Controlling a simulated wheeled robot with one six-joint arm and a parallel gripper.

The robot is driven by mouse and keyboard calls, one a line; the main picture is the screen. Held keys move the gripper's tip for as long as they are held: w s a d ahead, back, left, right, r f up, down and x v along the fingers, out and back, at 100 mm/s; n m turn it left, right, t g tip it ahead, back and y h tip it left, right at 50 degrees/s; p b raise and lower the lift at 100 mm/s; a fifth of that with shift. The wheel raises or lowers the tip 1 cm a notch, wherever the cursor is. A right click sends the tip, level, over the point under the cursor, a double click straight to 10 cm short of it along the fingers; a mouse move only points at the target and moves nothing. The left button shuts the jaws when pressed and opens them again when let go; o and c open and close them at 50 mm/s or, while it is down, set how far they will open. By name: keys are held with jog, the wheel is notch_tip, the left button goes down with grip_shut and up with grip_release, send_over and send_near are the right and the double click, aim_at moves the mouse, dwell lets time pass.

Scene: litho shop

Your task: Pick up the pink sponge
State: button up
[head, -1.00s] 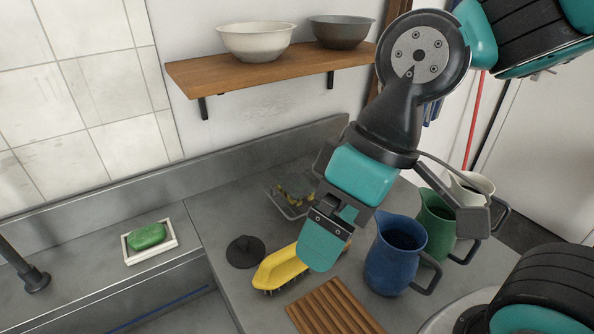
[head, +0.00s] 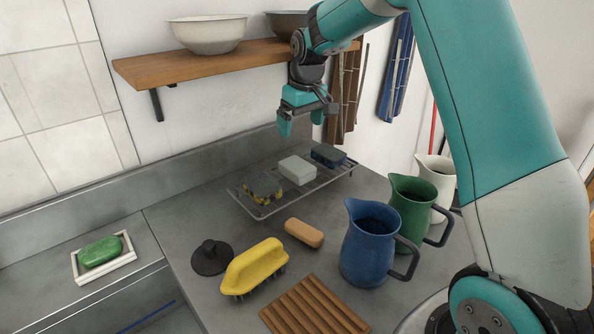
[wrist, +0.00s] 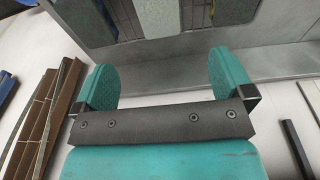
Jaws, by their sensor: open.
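No clearly pink sponge shows. A wire rack (head: 262,214) at the back of the counter holds a mottled yellow-and-dark sponge (head: 262,187), a pale whitish block (head: 298,169) and a dark blue-grey block (head: 328,154). A salmon-tan rounded block (head: 304,232) lies on the bare counter in front of the rack. My gripper (head: 301,122) is open and empty, above the rack near the wall. In the wrist view my gripper (wrist: 168,82) has its teal fingers wide apart with nothing between them. The pale block (wrist: 158,18) shows beyond them, at the top edge.
A yellow brush (head: 254,267), a dark round lidded piece (head: 211,257) and a slatted wooden board (head: 312,305) lie in front. Blue (head: 370,245), green (head: 411,205) and white (head: 437,172) jugs stand right. A wooden shelf (head: 215,62) with bowls hangs close behind my gripper.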

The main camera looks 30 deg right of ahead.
jog(key=p, duration=0.1)
send_near(299, 166)
jog(key=f, duration=0.1)
jog(key=w+f, duration=0.1)
jog(key=f, duration=0.3)
jog(key=shift+w+a, duration=0.35)
jog(key=shift+w, duration=0.05)
jog(key=shift+w+d+f+p, duration=0.15)
jog(key=shift+f+p, duration=0.4)
jog(key=shift+f, duration=0.75)
jog(key=shift+w+a+f+p, duration=0.15)
jog(key=shift+f+p, duration=0.35)
jog(key=shift+f, duration=0.85)
jog(key=shift+d, duration=0.1)
jog(key=c, duration=1.1)
jog(key=shift+s+d+r+b, duration=0.1)
jog(key=shift+s+r+b, duration=0.25)
jog(key=shift+b, duration=0.15)
notch_tip(299, 166, up, 11)
jog(key=b, duration=0.2)
jog(key=s+d+b, duration=0.1)
jog(key=s, duration=0.5)
jog(key=s+d+b, duration=0.1)
jog(key=s+b, duration=0.1)
jog(key=s, duration=0.4)
jog(key=s+d+b, duration=0.1)
jog(key=s, duration=0.6)
jog(key=shift+d+f+b, duration=0.1)
jog(key=shift+d+b, duration=0.15)
jog(key=shift+b, duration=0.05)
